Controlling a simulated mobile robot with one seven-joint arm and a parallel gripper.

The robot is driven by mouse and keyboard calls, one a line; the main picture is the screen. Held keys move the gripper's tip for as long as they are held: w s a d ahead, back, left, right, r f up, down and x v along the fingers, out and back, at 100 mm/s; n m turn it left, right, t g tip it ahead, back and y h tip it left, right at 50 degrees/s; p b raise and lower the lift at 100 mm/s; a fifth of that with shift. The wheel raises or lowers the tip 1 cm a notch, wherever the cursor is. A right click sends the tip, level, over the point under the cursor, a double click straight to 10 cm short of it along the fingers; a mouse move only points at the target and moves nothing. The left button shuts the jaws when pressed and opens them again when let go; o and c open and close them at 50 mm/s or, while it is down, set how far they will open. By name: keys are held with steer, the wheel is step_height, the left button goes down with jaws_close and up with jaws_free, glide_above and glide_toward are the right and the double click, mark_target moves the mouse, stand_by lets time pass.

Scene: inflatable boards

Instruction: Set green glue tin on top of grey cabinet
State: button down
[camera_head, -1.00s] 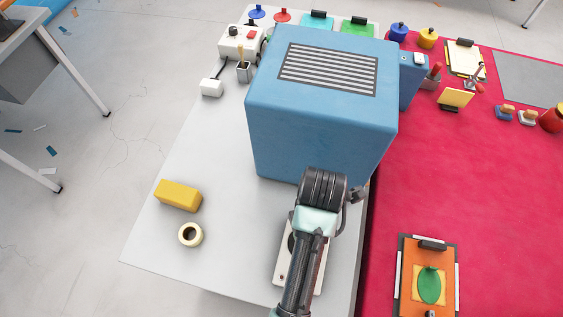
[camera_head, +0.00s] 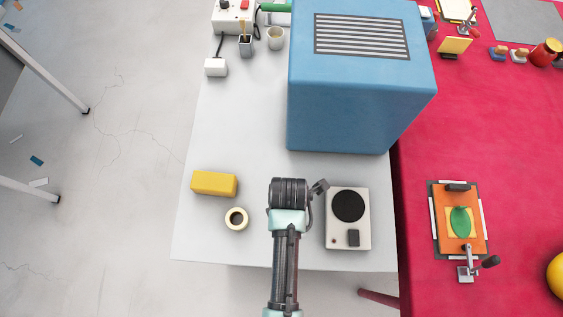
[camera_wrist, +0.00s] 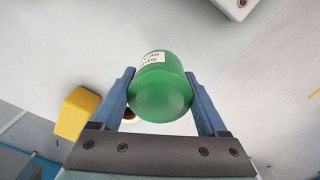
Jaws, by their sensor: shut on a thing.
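The green glue tin (camera_wrist: 160,88) is between the two blue fingers of my gripper (camera_wrist: 162,98) in the wrist view, with a white label on its upper side. My gripper is shut on it. In the head view my arm's dark wrist hides the gripper and the tin, over the front part of the white table (camera_head: 225,135). A grey block (camera_head: 12,75), perhaps the grey cabinet, is cut off at the left edge of the head view, well away from my arm.
A large blue box (camera_head: 345,105) with a vent stands behind my arm. A hot plate (camera_head: 362,232) is just right of my wrist. A yellow block (camera_head: 214,183) and a tape roll (camera_head: 236,218) lie to the left. Open floor (camera_head: 110,150) lies left of the table.

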steer(key=shift+f, duration=2.85)
steer(key=shift+f, duration=0.15)
jaws_free()
step_height(320, 180, up, 12)
steer(key=shift+s+r, duration=0.1)
steer(key=shift+r, duration=0.05)
